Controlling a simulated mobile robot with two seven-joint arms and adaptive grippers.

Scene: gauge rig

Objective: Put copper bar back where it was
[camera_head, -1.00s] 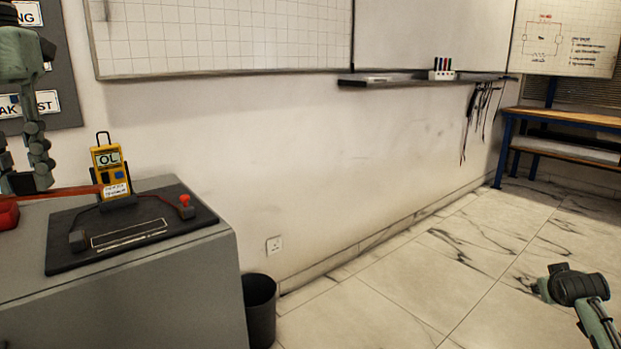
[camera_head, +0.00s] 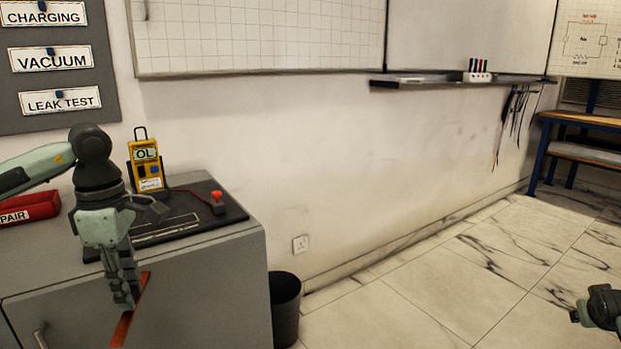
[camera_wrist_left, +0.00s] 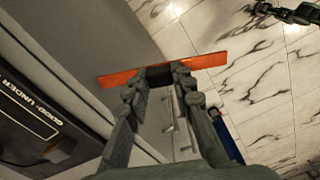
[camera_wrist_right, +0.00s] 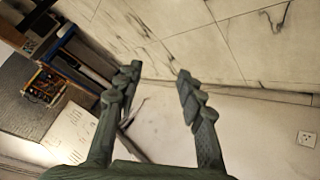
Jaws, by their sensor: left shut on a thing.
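The copper bar (camera_head: 130,314) is a flat orange-brown strip. My left gripper (camera_head: 124,302) is shut on it in front of the grey cabinet's front face. In the left wrist view the bar (camera_wrist_left: 118,79) runs crosswise between the fingertips (camera_wrist_left: 162,76) and sticks out on both sides. My right gripper (camera_wrist_right: 156,72) is open and empty in the right wrist view. In the head view only a piece of my right arm shows at the right edge.
The grey cabinet (camera_head: 220,290) carries a black test board (camera_head: 232,212), a yellow meter (camera_head: 146,165) reading OL, and a red box (camera_head: 30,210) at left. A dark bin (camera_head: 285,305) stands beside the cabinet. The floor (camera_head: 420,290) to the right is clear.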

